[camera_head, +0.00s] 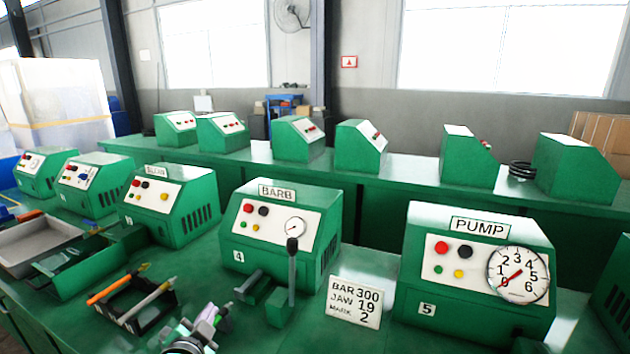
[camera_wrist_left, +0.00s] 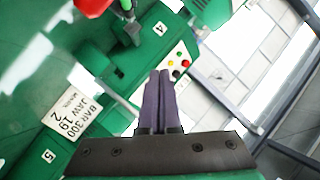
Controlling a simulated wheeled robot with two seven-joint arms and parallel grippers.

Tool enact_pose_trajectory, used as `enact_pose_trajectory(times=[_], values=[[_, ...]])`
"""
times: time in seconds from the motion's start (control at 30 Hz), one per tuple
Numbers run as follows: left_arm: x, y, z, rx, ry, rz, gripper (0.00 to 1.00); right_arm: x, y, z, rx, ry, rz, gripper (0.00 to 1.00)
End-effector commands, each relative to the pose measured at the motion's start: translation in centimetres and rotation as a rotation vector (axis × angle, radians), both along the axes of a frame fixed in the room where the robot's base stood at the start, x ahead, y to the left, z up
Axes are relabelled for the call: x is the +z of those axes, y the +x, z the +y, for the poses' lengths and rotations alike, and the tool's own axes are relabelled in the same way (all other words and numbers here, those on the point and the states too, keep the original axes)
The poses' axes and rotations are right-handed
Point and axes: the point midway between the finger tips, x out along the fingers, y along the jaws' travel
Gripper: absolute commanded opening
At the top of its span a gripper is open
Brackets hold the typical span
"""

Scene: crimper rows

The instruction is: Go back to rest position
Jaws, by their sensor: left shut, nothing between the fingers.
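My left gripper (camera_head: 212,314) shows at the bottom of the head view, left of centre, over the green bench in front of the BARB machine (camera_head: 272,226). In the left wrist view its two dark fingers (camera_wrist_left: 159,92) lie side by side, shut, with nothing between them. The fingers are clear of the lever (camera_head: 292,270) in front of the BARB machine. My right gripper is not in view.
A white card (camera_head: 354,302) reading BAR 300, JAW 19, MARK 2 stands between the BARB and PUMP (camera_head: 474,270) machines. A black tray (camera_head: 134,304) with orange and yellow-tipped tools lies left of my gripper. More green machines line the back bench (camera_head: 410,172).

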Motion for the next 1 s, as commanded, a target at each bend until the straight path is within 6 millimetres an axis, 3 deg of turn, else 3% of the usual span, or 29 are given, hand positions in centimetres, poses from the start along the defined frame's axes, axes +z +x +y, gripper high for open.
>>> enact_pose_trajectory(times=[0.03,0.1,0.2,0.4,0.57,0.8,1.0], values=[[-3.0,-2.3,0.6,0.052,-0.089,0.112,0.0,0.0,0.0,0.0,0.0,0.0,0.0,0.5],[-6.4,-5.4,1.2,0.116,-0.191,0.256,0.0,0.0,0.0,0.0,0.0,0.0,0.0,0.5],[-9.9,-9.5,1.4,0.188,-0.297,0.425,0.0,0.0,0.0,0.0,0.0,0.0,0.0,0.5],[-14.2,-17.0,1.1,0.297,-0.445,0.7,0.0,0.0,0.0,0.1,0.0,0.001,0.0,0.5],[-16.1,-22.9,0.3,0.369,-0.534,0.9,0.0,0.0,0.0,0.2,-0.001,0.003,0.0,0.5],[-24.5,-21.9,0.1,0.378,-0.521,0.942,0.0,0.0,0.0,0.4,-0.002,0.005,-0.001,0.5],[-32.9,-22.8,0.1,0.382,-0.509,0.978,0.0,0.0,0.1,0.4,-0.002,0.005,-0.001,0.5]])
